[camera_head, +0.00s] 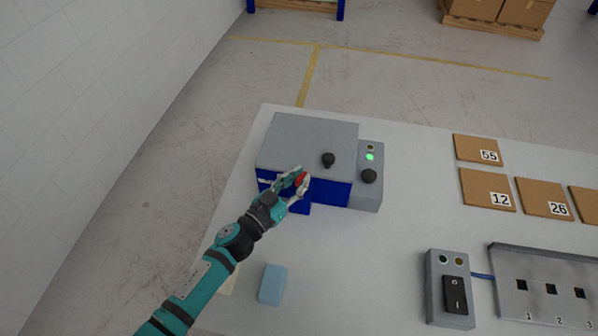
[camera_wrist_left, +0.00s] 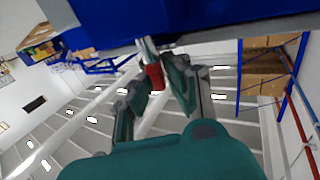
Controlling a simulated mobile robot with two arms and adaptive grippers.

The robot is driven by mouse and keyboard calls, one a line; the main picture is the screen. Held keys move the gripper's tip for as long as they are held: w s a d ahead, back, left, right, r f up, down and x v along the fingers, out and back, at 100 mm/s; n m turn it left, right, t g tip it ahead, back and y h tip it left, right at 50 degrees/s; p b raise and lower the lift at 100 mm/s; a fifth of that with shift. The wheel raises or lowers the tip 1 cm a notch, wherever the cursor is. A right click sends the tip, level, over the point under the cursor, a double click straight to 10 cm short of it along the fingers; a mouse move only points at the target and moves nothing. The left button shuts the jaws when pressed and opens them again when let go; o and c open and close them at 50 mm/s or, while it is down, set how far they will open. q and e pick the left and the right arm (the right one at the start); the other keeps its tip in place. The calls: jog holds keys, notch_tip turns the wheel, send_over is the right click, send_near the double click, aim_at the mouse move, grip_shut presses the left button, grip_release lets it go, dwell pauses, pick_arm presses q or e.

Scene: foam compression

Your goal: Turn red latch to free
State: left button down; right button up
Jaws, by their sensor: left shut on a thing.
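A grey and blue box machine (camera_head: 308,145) stands at the back left of the table. The red latch (camera_head: 300,178) is at its blue front face. My left gripper (camera_head: 296,181) reaches in from the left and is shut on the latch. In the left wrist view the red latch (camera_wrist_left: 154,77) sits between the two fingers of my left gripper (camera_wrist_left: 160,80), just below the blue body (camera_wrist_left: 230,12). The fingers partly hide the latch, so I cannot tell its exact angle. My right gripper is not in view.
A panel with a lit green lamp (camera_head: 370,157) and a black knob (camera_head: 369,176) adjoins the box. A light blue block (camera_head: 272,285) lies in front. Numbered brown plates (camera_head: 487,188), a switch box (camera_head: 450,290) and a slotted grey unit (camera_head: 545,285) are at right. The table middle is clear.

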pick_arm(q)
jog(key=shift+w+a+m+g+h, duration=0.15)
jog(key=shift+m+g+h, duration=0.85)
jog(key=shift+g+h, duration=0.1)
jog(key=shift+m+g+h, duration=0.4)
jog(key=shift+m+g, duration=0.1)
jog(key=shift+w+f+m+g+h+b, duration=0.15)
jog(key=shift+m+g+h+b, duration=0.25)
jog(key=shift+m+g+h, duration=0.6)
jog(key=m+g+b, duration=0.2)
jog(key=g+b, duration=0.1)
jog(key=g, duration=0.1)
jog(key=m+g+h+b, duration=0.1)
jog(key=m+g+b, duration=0.1)
jog(key=g+b, duration=0.2)
jog(key=shift+f+m+h+b, duration=0.15)
jog(key=shift+m+h+b, duration=0.15)
jog(key=shift+m, duration=0.1)
jog(key=shift+r+m+g+b, duration=0.2)
jog(key=shift+m+g+b, duration=0.4)
jog(key=shift+g+b, duration=0.35)
jog(key=shift+g, duration=0.25)
